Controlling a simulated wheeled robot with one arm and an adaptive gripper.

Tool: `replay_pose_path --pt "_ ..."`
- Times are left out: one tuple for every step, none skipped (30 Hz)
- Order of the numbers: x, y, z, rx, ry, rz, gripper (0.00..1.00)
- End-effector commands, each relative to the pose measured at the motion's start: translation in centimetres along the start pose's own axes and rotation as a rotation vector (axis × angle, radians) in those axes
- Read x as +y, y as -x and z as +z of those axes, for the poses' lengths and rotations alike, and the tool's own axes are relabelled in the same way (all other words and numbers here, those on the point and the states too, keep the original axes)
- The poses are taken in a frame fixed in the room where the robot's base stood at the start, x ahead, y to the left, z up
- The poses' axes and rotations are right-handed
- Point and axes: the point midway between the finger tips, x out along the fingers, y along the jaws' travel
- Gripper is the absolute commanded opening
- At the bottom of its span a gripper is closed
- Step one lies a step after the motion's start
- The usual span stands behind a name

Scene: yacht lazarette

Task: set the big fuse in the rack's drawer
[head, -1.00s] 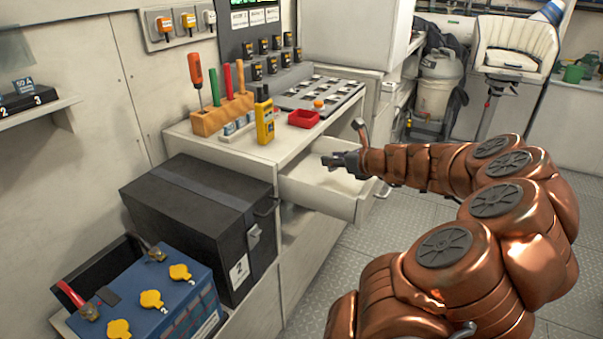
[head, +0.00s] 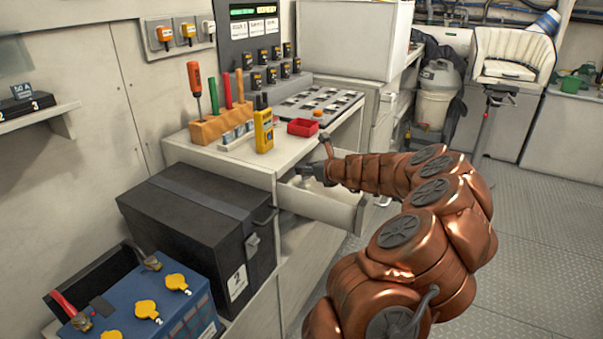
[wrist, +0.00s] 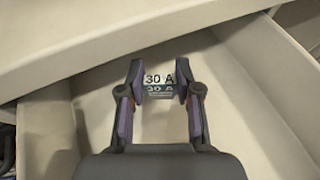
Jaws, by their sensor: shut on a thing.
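My gripper (wrist: 158,90) is shut on a small block-like fuse marked 30 A (wrist: 158,79), held between the two fingertips in the wrist view. The open drawer (wrist: 255,75) lies below and around it. I cannot tell whether the fuse touches the drawer floor. In the head view the drawer (head: 340,212) is pulled out from the white cabinet, and my gripper (head: 311,172) is over its inner left part. The fuse is too small to make out there.
The cabinet top holds a wooden tool block (head: 222,124), a yellow meter (head: 263,131) and a red tray (head: 302,127). A black box (head: 195,220) stands left of the drawer. A block marked 50 A (head: 24,92) sits on the left shelf.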

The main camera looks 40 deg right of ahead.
Motion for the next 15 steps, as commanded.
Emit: replay_pose_path --pt "0.1 -0.7 -0.2 0.001 0.000 0.001 0.15" --pt "0.1 -1.1 -0.3 0.002 0.000 0.001 0.15" --pt "0.1 -1.6 -0.3 0.002 0.000 0.002 0.15" --pt "0.1 -2.0 -0.6 0.002 0.000 0.001 0.15" --pt "0.1 -2.3 -0.8 0.002 -0.001 0.002 0.15" --pt "0.2 -2.7 -0.9 0.002 0.000 0.003 0.15" --pt "0.1 -2.9 -0.9 0.002 0.000 0.002 0.15" --pt "0.1 -3.0 -1.0 0.002 0.000 0.002 0.15" --pt "0.1 -3.2 -1.0 0.002 0.000 0.002 0.15" --pt "0.1 -3.2 -1.0 0.002 0.000 0.002 0.15" --pt "0.1 -3.3 -1.0 0.002 0.000 0.002 0.15" --pt "0.1 -3.2 -1.0 0.001 0.000 0.001 0.15" --pt "0.1 -3.2 -1.0 0.001 0.000 0.001 0.15" --pt "0.1 -3.2 -1.0 0.001 0.000 0.001 0.15" --pt "0.1 -3.2 -1.0 0.001 0.000 0.001 0.15"
